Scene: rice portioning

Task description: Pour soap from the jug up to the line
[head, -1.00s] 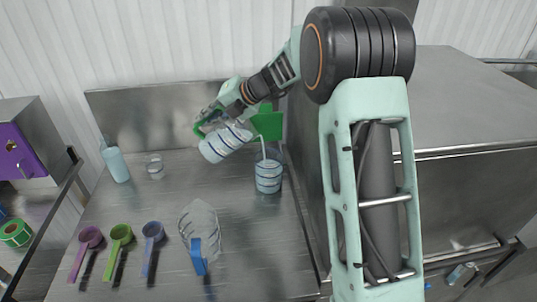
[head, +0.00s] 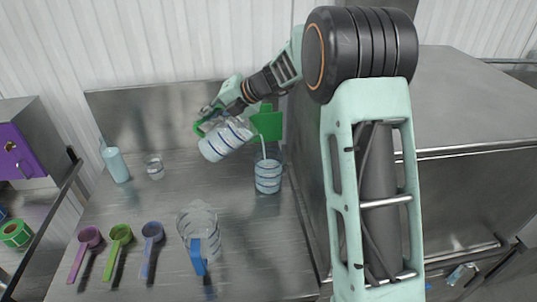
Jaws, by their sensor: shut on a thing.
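My gripper (head: 212,117) is shut on the green handle (head: 203,130) of a clear jug (head: 222,140) with dark blue bands. The jug is tilted to the right, and a thin pale stream (head: 264,150) falls into a clear banded container (head: 268,176) standing upright on the steel table. The container holds pale liquid; its exact level against the bands is too small to tell. The jug's spout and the container stand apart.
A blue-handled clear jug (head: 205,232) stands front centre on the table (head: 130,205). Purple (head: 88,238), green (head: 120,236) and blue (head: 152,233) scoops lie to its left. A pump bottle (head: 116,164) and small glass (head: 154,167) stand at the back left. A green board (head: 269,122) is behind the container.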

